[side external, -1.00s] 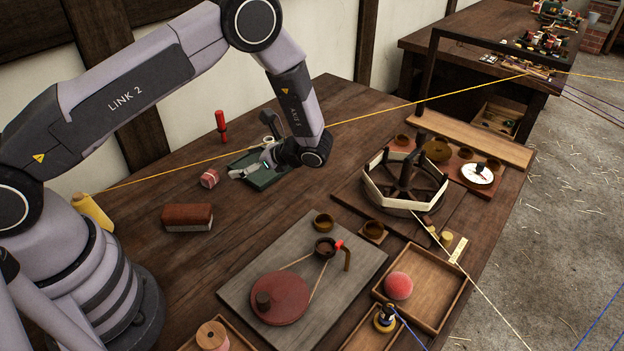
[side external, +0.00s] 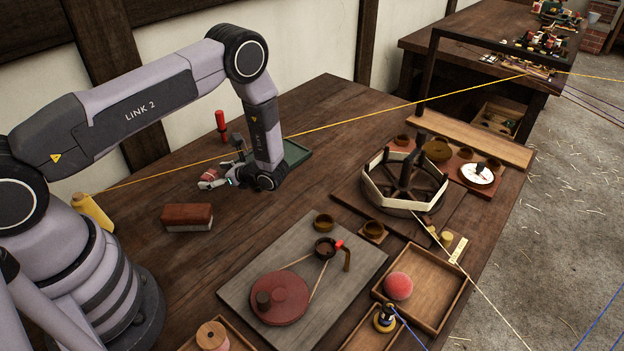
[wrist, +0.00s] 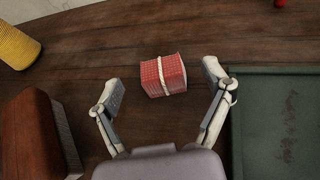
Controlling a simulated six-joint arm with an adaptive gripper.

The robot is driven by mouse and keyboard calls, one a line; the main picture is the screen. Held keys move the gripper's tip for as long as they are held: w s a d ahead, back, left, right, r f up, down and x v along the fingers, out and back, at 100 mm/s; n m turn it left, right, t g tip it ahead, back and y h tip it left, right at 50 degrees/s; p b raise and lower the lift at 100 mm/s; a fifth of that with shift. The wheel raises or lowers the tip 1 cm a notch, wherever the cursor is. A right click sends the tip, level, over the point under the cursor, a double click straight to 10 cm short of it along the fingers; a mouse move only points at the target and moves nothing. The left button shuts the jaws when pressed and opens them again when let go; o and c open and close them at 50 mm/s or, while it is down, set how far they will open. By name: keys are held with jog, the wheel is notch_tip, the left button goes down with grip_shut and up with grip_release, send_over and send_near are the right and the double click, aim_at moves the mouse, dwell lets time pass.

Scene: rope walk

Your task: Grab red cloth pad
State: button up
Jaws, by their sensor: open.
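The red cloth pad (wrist: 164,75) is a small red checked bundle tied with a pale cord. It lies on the dark wooden table (wrist: 120,50). In the wrist view it is ahead of my open gripper (wrist: 160,82), in line with the gap between the two fingers, with bare table on either side of it. In the side view my gripper (side external: 213,181) is low over the table at the pad, hiding part of it; a bit of red (side external: 207,175) shows there. I cannot tell whether the fingers touch it.
A reddish-brown block brush (wrist: 40,135) lies left of the gripper and a green tray (wrist: 280,120) is close on its right. A yellow spool (wrist: 18,47) stands far left. A red-handled tool (side external: 221,125) stands behind. A yellow line (side external: 350,122) stretches across above the table.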

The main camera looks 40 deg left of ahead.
jog(key=shift+x, duration=1.4)
jog(key=c, duration=1.1)
jog(key=shift+o, duration=0.2)
jog(key=shift+r, duration=0.1)
